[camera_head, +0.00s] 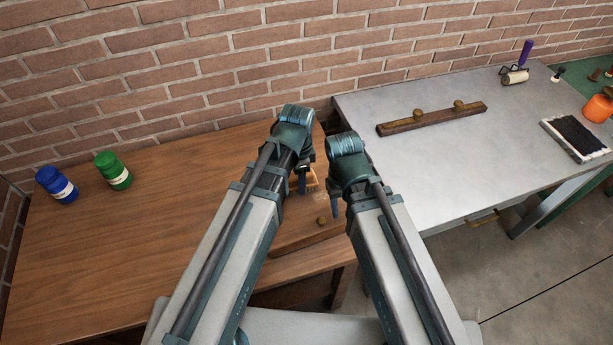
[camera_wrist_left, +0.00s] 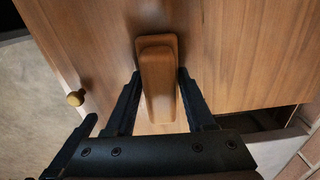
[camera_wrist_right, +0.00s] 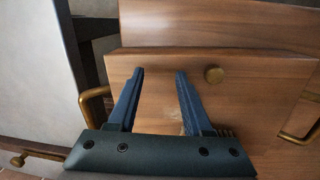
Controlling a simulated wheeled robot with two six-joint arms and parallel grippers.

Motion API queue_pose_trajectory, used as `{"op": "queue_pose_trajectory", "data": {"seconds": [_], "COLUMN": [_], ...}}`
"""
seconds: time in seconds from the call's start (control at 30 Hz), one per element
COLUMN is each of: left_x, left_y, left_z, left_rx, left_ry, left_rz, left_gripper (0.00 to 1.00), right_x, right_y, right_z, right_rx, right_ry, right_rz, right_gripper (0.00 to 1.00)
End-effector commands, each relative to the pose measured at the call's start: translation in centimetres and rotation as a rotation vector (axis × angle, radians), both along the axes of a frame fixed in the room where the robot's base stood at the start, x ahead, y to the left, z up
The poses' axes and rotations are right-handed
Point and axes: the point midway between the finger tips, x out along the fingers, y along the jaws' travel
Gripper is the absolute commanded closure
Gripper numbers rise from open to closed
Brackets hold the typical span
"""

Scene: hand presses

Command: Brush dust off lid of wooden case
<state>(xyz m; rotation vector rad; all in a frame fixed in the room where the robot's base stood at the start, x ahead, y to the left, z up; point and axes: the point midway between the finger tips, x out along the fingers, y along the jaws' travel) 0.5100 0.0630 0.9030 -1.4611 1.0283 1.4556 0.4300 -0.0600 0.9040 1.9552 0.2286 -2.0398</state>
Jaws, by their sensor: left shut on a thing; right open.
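The wooden case (camera_head: 292,238) lies between my two arms, its lid carrying a small brass knob (camera_head: 321,221). The lid also fills much of the right wrist view (camera_wrist_right: 250,100). My left gripper (camera_head: 306,184) is shut on the wooden handle of a brush (camera_wrist_left: 158,80). The brush (camera_head: 312,179) is over the lid, partly hidden by the gripper; I cannot tell if its bristles touch. A pale dusty patch (camera_wrist_right: 174,127) shows on the lid between the fingers of my right gripper (camera_wrist_right: 158,72). The right gripper (camera_head: 335,207) is open and empty above the lid, near the knob.
A green jar (camera_head: 113,171) and a blue jar (camera_head: 57,185) stand on the wooden table (camera_head: 150,230) at left. Brass handles (camera_wrist_right: 96,105) flank the case. The grey table (camera_head: 430,165) at right bears a wooden bar (camera_head: 432,119), a roller (camera_head: 515,77) and a black pad (camera_head: 577,138).

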Motion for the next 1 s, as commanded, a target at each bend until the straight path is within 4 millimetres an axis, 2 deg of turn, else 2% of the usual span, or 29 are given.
{"op": "queue_pose_trajectory", "data": {"seconds": [0.17,0.57,0.77,1.0], "left_x": [-0.4,-1.8,-1.6,-0.8], "left_y": [0.8,0.1,-0.1,-1.6], "left_z": [-0.1,0.1,0.1,0.0], "left_rx": [0.002,0.002,0.001,0.001], "left_ry": [0.001,0.002,0.001,0.0], "left_rz": [0.001,0.0,0.0,-0.002], "left_gripper": [0.98,0.98,0.98,0.98], "right_x": [0.0,0.0,0.0,0.0], "right_y": [0.0,0.0,0.0,0.0], "right_z": [-0.1,0.1,0.1,0.0], "right_rx": [0.0,0.0,0.0,0.0], "right_ry": [0.0,0.0,0.0,0.0], "right_rz": [0.0,0.0,0.0,0.0], "right_gripper": [0.5,0.5,0.5,0.5]}}
